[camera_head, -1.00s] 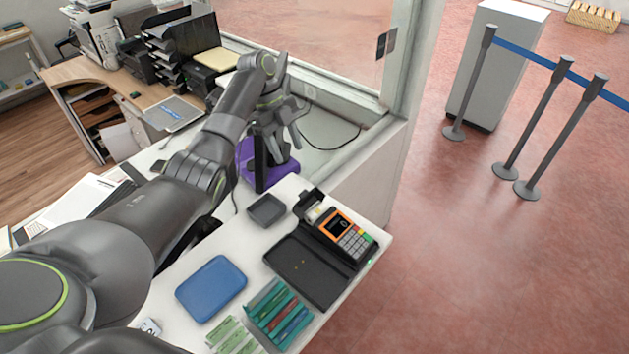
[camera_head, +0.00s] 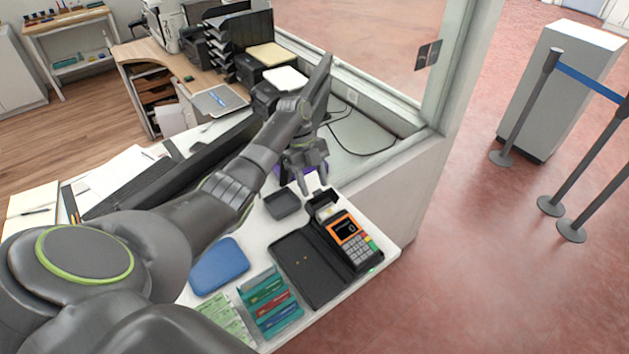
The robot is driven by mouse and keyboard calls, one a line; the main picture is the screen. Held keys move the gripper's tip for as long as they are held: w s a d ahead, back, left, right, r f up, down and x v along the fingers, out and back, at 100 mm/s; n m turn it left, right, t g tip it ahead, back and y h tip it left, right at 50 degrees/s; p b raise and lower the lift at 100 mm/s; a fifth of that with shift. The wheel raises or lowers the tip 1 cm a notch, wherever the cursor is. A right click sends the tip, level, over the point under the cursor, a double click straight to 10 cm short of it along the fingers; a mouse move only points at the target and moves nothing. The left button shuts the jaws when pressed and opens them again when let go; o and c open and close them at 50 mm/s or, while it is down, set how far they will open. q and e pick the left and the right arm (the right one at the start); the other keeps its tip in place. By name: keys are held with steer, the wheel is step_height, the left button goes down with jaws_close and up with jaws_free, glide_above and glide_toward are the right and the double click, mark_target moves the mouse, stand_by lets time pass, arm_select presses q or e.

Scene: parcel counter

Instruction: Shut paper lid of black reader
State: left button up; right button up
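The black card reader (camera_head: 359,255) stands near the right end of the white counter, with an orange-framed screen and a keypad. Its paper lid (camera_head: 322,197) is tilted up at the far end, and a white paper roll (camera_head: 327,211) shows below it. My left gripper (camera_head: 313,188) points down just beyond and to the left of the lid, apart from it as far as I can see. Its fingers are spread with nothing between them. My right gripper is not in view.
A small dark tray (camera_head: 283,203) sits left of the reader. A black open folder (camera_head: 306,268), a blue case (camera_head: 219,266) and a teal card holder (camera_head: 270,303) lie nearer. The glass partition's low wall (camera_head: 395,200) stands beyond the reader.

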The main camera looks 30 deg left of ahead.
arm_select(q)
steer(key=shift+d, duration=0.1)
steer(key=c, duration=0.9)
steer(key=shift+o, duration=0.2)
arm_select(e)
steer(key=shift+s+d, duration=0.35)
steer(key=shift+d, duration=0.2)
